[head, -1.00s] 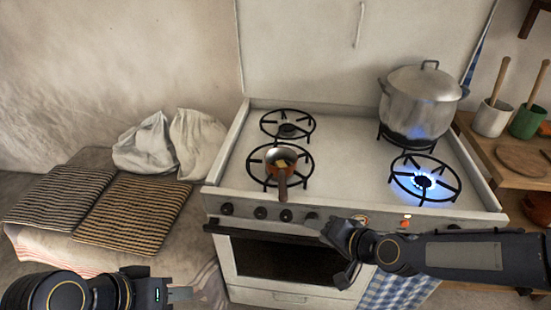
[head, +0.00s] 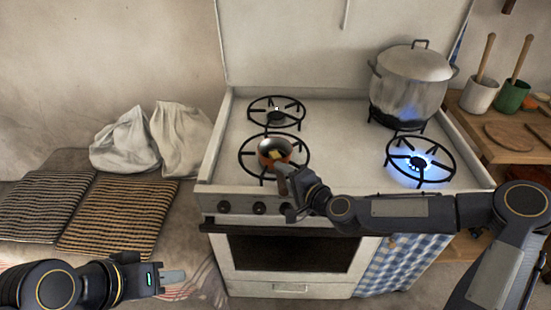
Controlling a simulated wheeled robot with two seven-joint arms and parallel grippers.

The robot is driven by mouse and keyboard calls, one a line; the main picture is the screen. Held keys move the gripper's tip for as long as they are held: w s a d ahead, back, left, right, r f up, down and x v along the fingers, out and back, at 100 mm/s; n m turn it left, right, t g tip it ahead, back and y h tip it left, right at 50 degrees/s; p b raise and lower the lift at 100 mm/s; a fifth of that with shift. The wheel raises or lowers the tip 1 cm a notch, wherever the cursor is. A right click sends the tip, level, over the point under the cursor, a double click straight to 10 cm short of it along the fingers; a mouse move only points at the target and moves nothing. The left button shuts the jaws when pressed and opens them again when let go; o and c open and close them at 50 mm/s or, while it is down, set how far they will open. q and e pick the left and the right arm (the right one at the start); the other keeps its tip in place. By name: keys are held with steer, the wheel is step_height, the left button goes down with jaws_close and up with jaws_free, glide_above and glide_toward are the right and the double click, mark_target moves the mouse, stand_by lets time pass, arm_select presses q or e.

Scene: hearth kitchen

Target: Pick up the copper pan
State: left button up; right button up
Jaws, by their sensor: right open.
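The front right burner (head: 420,163) has a blue flame, near my right arm. A large lidded pot (head: 410,85) stands on the back right burner. Striped cushions (head: 117,215) and white sacks (head: 180,137) lie at left. A wooden shelf (head: 482,133) with utensil cups is at right.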

steer(key=shift+w+a, duration=0.1)
steer(key=shift+w, duration=0.05)
jaws_close()
stand_by(0.4)
